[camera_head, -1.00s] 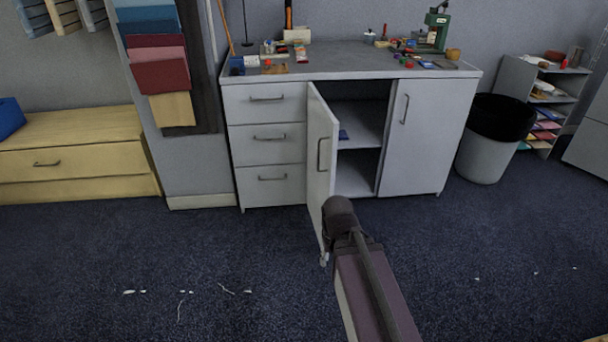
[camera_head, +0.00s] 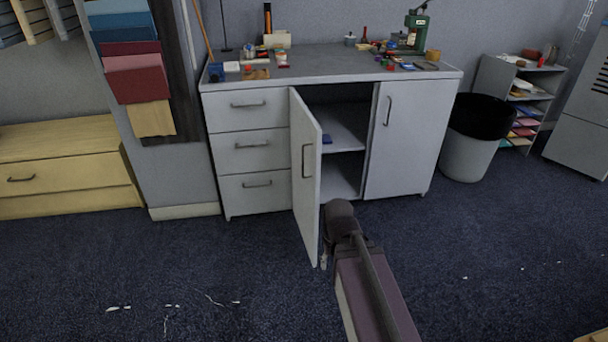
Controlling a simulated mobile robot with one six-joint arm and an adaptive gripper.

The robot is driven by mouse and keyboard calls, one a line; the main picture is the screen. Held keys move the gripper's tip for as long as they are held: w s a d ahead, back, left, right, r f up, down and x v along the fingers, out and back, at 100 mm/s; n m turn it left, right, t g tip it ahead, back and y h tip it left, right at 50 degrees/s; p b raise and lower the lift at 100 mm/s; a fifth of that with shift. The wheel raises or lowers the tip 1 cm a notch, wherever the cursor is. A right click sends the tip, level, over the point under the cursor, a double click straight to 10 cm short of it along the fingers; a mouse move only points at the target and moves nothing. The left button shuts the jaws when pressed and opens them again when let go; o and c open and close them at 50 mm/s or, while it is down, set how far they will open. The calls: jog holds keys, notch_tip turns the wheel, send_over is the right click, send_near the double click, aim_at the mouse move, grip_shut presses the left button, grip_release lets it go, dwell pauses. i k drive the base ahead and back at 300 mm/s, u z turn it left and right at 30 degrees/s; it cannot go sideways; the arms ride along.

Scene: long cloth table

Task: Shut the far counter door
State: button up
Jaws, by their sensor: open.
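The counter (camera_head: 407,150) stands against the back wall. Its left door (camera_head: 306,195) is swung open towards me, with a dark handle (camera_head: 307,160) on the face I see. Its right door (camera_head: 385,170) is shut. A small part of my gripper (camera_head: 323,262) shows beside that edge; the rest is hidden behind my arm. I cannot tell whether it touches the door.
Three shut drawers (camera_head: 252,145) are left of the opening. Tools and small parts cover the countertop (camera_head: 335,66). A grey bin (camera_head: 468,155) and a shelf rack (camera_head: 518,100) stand to the right. White scraps (camera_head: 170,305) lie on the dark carpet, otherwise clear around the counter.

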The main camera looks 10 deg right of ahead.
aim_at(305, 132)
jog(key=i, duration=0.85)
